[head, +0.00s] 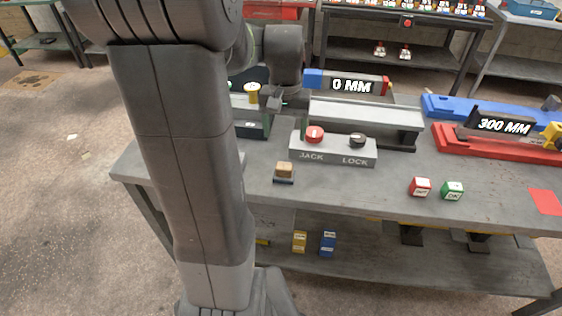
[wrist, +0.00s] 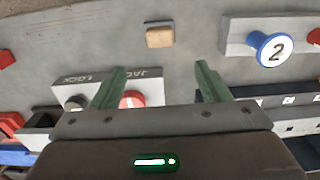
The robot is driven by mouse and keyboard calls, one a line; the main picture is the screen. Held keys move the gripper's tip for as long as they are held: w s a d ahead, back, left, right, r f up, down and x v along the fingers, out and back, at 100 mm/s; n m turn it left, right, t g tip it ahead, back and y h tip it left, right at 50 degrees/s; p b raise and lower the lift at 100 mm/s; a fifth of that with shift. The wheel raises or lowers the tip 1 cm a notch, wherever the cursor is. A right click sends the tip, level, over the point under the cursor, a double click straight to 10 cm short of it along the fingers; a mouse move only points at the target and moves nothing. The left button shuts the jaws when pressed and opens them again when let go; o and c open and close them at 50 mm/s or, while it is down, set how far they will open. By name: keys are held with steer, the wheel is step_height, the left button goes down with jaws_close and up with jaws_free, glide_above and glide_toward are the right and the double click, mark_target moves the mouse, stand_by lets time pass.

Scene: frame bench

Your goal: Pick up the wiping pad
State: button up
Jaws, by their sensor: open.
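The wiping pad appears to be the small tan block with a dark base (head: 284,172) on the grey bench top (head: 330,200), in front of the JACK/LOCK box. In the wrist view the pad (wrist: 160,37) lies near the top centre, beyond my fingertips and roughly midway between them across the picture. My gripper (wrist: 160,70) is open, its two green fingers wide apart with nothing between them. In the head view my wrist is above the bench, behind the pad, and the fingers are hard to make out.
The JACK/LOCK box (head: 333,150) with a red button and a dark knob stands just behind the pad. A blue knob marked 2 (wrist: 270,48) is to the right in the wrist view. Red (head: 420,187) and green (head: 452,190) blocks sit farther right. Bench around the pad is clear.

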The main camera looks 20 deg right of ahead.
mark_target(284, 165)
step_height(284, 165, down, 8)
steer(key=shift+s+a+f, duration=0.1)
steer(key=shift+s, duration=0.05)
steer(key=shift+f, duration=2.4)
steer(key=shift+c, duration=0.2)
steer(key=c, duration=1.1)
steer(key=shift+r, duration=0.1)
